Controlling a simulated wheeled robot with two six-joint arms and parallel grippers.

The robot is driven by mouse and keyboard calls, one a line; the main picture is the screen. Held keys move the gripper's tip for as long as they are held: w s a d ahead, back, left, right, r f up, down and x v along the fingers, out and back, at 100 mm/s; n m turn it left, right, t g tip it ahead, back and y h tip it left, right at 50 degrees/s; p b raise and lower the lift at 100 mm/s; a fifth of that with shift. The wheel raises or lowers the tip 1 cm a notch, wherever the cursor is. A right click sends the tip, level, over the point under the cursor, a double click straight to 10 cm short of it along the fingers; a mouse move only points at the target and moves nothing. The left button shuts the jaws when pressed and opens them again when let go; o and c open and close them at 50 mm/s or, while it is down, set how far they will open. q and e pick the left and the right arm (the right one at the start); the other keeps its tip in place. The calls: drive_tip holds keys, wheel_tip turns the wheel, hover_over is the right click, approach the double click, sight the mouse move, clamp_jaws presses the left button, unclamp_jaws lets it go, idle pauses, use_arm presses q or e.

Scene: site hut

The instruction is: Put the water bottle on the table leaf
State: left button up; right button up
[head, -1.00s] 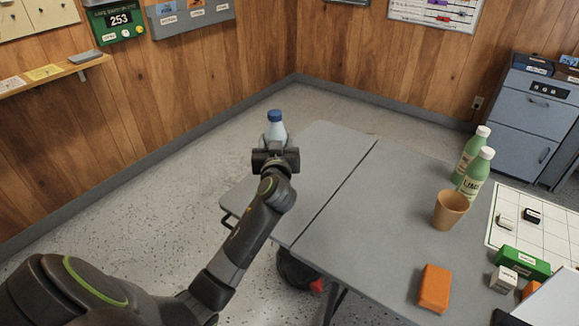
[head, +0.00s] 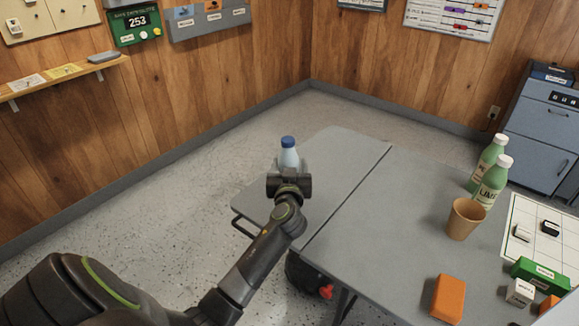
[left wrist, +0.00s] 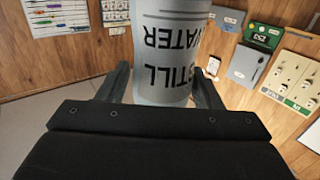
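The water bottle (head: 289,157), pale with a blue cap, stands upright in my left gripper (head: 289,174), over the outer edge of the table leaf (head: 345,160) in the head view. In the left wrist view the bottle (left wrist: 168,45) sits between both fingers, its "STILL WATER" label upside down, and the fingers are close against its sides. The gripper hides the bottle's base, so I cannot tell whether it touches the leaf. The leaf lies level with the main table top, beyond a dark seam. My right gripper is not in view.
On the main table (head: 400,215) stand two green bottles (head: 492,182), a tan cup (head: 465,219), an orange block (head: 448,298) and a green box (head: 540,272). A white gridded sheet (head: 530,240) lies at right. The leaf's surface is otherwise clear.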

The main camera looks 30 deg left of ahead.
use_arm(q)
drive_tip(key=shift+o, duration=1.1)
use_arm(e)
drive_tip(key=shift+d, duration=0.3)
use_arm(q)
drive_tip(key=shift+r, duration=0.1)
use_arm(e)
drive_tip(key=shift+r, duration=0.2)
use_arm(q)
drive_tip(key=b+v, duration=0.1)
drive_tip(key=v, duration=1.1)
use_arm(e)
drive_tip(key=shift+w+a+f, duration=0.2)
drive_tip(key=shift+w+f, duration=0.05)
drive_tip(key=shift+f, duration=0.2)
